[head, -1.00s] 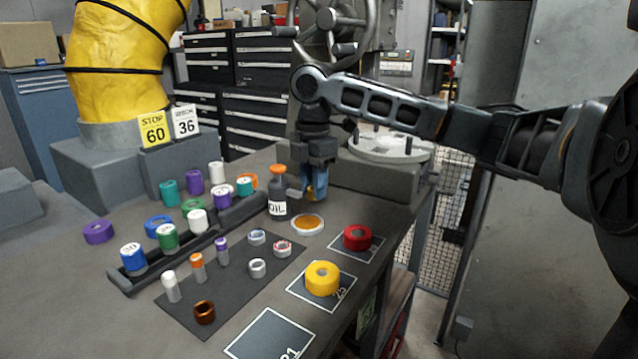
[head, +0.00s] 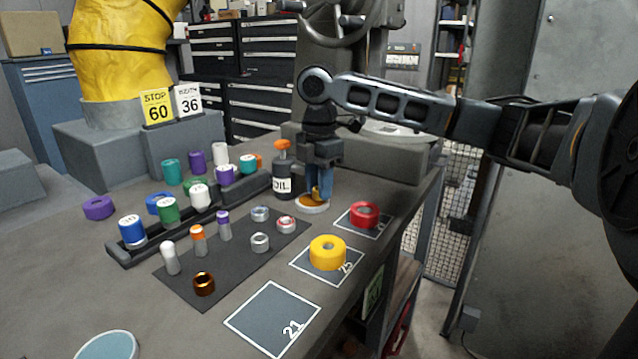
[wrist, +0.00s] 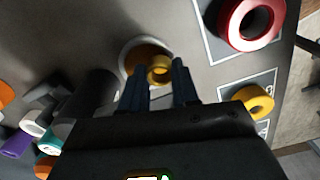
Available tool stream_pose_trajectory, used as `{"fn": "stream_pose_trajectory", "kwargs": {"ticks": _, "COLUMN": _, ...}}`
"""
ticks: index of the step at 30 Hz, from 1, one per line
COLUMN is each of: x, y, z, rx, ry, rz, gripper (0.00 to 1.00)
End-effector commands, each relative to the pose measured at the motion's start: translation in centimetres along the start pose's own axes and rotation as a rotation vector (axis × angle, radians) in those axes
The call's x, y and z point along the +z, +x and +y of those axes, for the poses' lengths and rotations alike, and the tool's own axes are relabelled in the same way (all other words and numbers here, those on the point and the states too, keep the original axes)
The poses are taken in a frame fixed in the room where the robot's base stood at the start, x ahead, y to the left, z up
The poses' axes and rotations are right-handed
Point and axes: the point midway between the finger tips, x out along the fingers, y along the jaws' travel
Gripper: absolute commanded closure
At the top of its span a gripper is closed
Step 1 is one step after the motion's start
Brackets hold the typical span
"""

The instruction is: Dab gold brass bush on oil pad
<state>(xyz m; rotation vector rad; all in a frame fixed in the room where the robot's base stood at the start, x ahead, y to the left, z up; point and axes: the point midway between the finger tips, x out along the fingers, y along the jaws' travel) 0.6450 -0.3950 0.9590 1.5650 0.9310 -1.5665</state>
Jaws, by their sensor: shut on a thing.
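The gold brass bush (head: 316,194) is between the blue fingers of my gripper (head: 319,188) in the head view. My gripper is shut on it and points down over the oil pad (head: 312,206), a small round dish with an amber face. In the wrist view the bush (wrist: 160,68) sits between the fingertips (wrist: 160,82), overlapping the right part of the oil pad (wrist: 130,62). The bush is at or just above the pad; I cannot tell whether they touch. The fingers hide part of the bush and pad.
The black oil bottle (head: 283,180) with an orange cap stands close left of my gripper. A red ring (head: 364,214) and a yellow ring (head: 327,253) lie on marked squares to the right and front. The square marked 21 (head: 272,318) is empty. Several small bushes stand on a dark mat (head: 190,290).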

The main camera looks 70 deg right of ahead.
Motion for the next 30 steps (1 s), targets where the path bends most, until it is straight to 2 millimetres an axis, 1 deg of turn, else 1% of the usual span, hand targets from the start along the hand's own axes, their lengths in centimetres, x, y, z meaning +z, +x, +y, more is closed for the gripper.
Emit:
{"fn": "stream_pose_trajectory", "kwargs": {"ticks": 8, "x": 0.0, "y": 0.1, "z": 0.0, "rx": 0.000, "ry": 0.000, "rz": 0.001, "gripper": 1.00}}
{"fn": "stream_pose_trajectory", "kwargs": {"ticks": 30, "x": 0.0, "y": 1.0, "z": 0.0, "rx": 0.001, "ry": 0.000, "rz": 0.000, "gripper": 1.00}}
